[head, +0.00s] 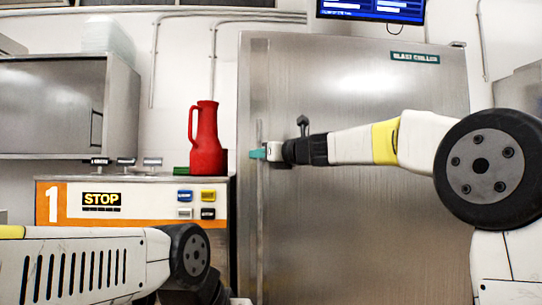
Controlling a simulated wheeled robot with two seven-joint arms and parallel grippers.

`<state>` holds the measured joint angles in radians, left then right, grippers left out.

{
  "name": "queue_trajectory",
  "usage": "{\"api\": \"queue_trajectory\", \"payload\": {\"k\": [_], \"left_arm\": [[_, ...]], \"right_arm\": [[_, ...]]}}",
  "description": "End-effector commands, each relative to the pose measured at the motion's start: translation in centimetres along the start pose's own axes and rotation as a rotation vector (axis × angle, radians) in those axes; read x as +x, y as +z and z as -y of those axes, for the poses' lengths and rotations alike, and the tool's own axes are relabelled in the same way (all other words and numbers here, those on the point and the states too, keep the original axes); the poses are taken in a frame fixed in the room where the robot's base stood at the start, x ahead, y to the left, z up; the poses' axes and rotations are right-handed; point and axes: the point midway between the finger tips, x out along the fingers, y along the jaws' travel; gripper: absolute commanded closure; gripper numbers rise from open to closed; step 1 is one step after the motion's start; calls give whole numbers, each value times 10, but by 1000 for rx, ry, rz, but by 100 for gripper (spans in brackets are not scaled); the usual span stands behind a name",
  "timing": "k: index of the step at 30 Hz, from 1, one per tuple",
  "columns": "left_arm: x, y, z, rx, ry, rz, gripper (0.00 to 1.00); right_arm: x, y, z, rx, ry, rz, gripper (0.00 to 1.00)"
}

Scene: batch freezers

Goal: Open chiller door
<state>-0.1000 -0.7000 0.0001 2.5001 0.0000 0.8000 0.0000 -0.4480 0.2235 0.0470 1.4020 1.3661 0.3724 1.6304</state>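The blast chiller (375,210) fills the middle and right of the head view. Its steel door looks shut, with a green label at the top right. A long vertical handle (260,225) runs down the door's left side. My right gripper (258,153) reaches across the door from the right. Its teal fingertips are at the upper part of the handle; whether they close around it or only touch it, I cannot tell. My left arm comes in at the lower left, low in front of the counter, and the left gripper's fingers do not show.
A red jug (206,140) stands on the counter machine (130,215) left of the chiller, which has a STOP label and coloured buttons. A steel wall cabinet (60,105) is at the upper left. A screen (371,10) hangs above the chiller.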

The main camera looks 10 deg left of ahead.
Motion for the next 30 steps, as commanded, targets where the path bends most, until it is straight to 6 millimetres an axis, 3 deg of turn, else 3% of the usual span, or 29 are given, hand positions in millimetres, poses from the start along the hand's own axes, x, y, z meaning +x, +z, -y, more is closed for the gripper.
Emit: {"api": "queue_trajectory", "payload": {"k": [9,10,13,14,30], "left_arm": [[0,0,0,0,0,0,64],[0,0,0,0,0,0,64],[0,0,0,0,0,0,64],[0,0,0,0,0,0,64],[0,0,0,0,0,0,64]], "right_arm": [[5,0,0,-1,0,0,78],[5,0,0,-1,0,0,80],[4,0,0,-2,0,0,99],[4,0,0,-2,0,0,100],[4,0,2,-2,-4,0,100]]}}
